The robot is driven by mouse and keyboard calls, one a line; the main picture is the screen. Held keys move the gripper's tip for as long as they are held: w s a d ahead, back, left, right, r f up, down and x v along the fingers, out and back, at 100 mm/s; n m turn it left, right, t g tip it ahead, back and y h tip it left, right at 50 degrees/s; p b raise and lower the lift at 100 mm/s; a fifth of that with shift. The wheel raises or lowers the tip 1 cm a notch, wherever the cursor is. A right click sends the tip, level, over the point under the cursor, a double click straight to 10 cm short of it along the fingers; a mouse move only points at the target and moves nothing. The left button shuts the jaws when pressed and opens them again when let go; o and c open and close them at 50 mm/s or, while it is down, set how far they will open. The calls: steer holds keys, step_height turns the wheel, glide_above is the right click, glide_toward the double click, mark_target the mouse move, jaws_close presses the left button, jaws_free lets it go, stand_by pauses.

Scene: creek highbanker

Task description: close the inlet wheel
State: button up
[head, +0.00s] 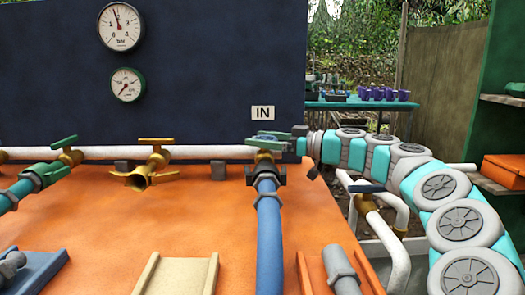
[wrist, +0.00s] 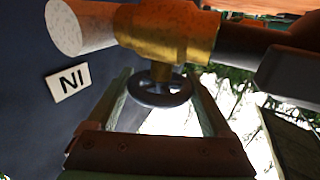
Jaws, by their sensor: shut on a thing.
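The inlet wheel (wrist: 160,90) is a small grey-blue handwheel on a brass valve body (wrist: 172,35), seen in the wrist view. My gripper (wrist: 163,88) has one greenish finger on each side of the wheel and is shut on its rim. In the head view my gripper (head: 270,140) reaches in from the right, at the pipe just below the IN sign (head: 263,113). There the fingers largely hide the wheel. The IN sign also shows upside down in the wrist view (wrist: 68,83). How far the wheel is turned cannot be told.
A blue hose (head: 269,235) runs down from the valve over the orange deck (head: 110,215). A white pipe (head: 205,153) with a brass tap (head: 153,155) runs left along the dark blue panel (head: 200,65), which carries two gauges. A shelf with purple items (head: 385,94) stands behind.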

steer(key=m+t+b, duration=0.1)
steer(key=b, duration=0.1)
steer(key=t+h+b, duration=0.1)
steer(key=b, duration=0.1)
steer(key=shift+f+m+t+h, duration=0.3)
steer(key=shift+f+m+t, duration=0.05)
steer(key=shift+m+t, duration=0.05)
steer(key=m+t+h+b, duration=0.2)
steer(key=b, duration=0.1)
steer(key=shift+t, duration=0.4)
steer(key=shift+r+m+t+h+b, duration=0.25)
steer(key=shift+m+t+h+b, duration=0.35)
steer(key=shift+m+h, duration=0.15)
steer(key=shift+w+d+m+t+h, duration=0.1)
steer(key=shift+w+m+t+h, duration=0.05)
steer(key=shift+m+t+h, duration=1.1)
steer(key=shift+h, duration=0.4)
steer(key=o, duration=1.1)
steer(key=shift+o, duration=0.2)
steer(key=shift+d+r, duration=0.1)
